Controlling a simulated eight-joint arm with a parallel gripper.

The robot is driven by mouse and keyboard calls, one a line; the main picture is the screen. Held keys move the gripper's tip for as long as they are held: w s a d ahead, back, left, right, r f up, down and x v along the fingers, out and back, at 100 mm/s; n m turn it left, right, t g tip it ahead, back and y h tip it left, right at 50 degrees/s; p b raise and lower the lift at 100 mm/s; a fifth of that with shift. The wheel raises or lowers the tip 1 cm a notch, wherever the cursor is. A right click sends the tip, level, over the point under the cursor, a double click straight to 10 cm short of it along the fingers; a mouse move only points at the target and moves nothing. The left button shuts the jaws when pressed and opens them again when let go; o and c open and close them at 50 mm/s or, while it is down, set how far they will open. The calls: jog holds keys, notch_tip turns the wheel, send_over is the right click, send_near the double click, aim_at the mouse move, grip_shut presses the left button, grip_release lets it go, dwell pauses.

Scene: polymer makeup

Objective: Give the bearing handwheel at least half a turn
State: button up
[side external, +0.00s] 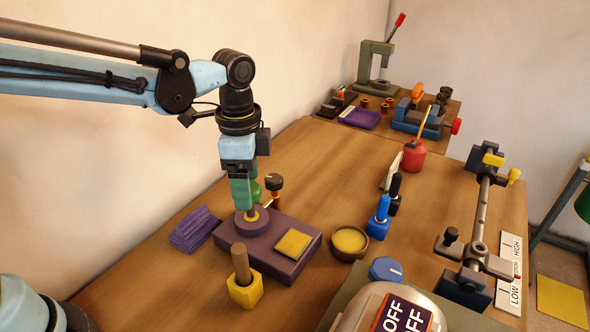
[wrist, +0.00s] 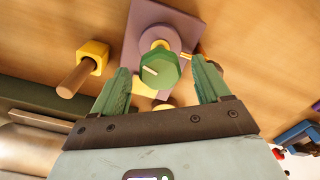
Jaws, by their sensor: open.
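The bearing block is a purple slab (side external: 300,238) on the wooden bench, with a raised purple disc (side external: 246,228) and a yellow collar. In the wrist view a green, many-sided wheel (wrist: 160,72) with a cream mark sits over the yellow hub; I take it as the handwheel. My gripper (side external: 243,206) points down above the disc, and its fingers hide much of the hub in the side view. In the wrist view my gripper (wrist: 160,68) is open, with one finger on each side of the green wheel and visible gaps. I cannot tell the exact finger height.
A yellow block with a wooden peg (side external: 242,268) stands in front, and a purple ridged piece (side external: 194,230) lies left. A black-topped knob (side external: 274,183) stands close behind. A bowl (side external: 350,242) and blue bottle (side external: 379,217) are right.

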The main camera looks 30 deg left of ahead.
notch_tip(320, 180, up, 12)
jog(key=shift+f, duration=0.2)
dwell(0.5)
jog(key=s+a+f+n+t, duration=0.7)
jog(key=s+a+f+n, duration=0.25)
jog(key=a+n, duration=0.2)
jog(key=w+d+r+n+g, duration=0.7)
jog(key=w+d+r+n, duration=0.25)
jog(key=d, duration=0.25)
jog(key=shift+n, duration=0.3)
notch_tip(320, 180, down, 12)
jog(key=shift+a+f, duration=0.1)
jog(key=shift+a, duration=0.05)
